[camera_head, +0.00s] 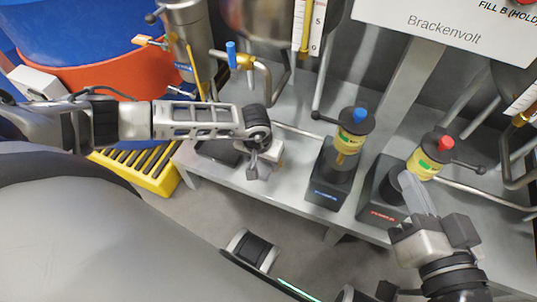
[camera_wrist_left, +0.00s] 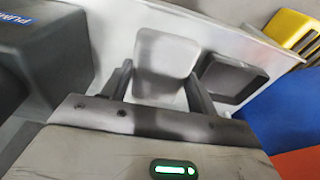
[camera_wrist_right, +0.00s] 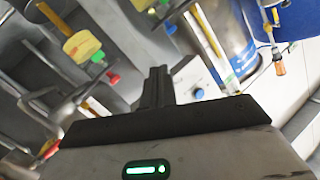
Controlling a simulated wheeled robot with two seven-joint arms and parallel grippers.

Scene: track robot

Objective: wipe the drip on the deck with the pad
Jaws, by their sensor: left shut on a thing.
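My left gripper (camera_head: 258,168) is at the front of the grey deck (camera_head: 285,182), left of the pump units. It is shut on the pale pad (camera_wrist_left: 166,52), which sits between its two fingers in the left wrist view. In the head view only part of the pad (camera_head: 272,151) shows beside the gripper. The pad is low over the deck; I cannot tell whether it touches. I cannot make out the drip. My right gripper (camera_head: 413,190) is shut and empty, with its fingers together in the right wrist view (camera_wrist_right: 157,85), close to the red-knobbed pump.
A dark shallow tray (camera_wrist_left: 230,78) lies next to the pad. A blue-knobbed pump (camera_head: 343,160) and a red-knobbed pump (camera_head: 425,160) stand on the deck. A blue-handled valve (camera_head: 236,58) hangs above. A yellow grate (camera_head: 150,165) and blue-orange tubs (camera_head: 95,65) are at left.

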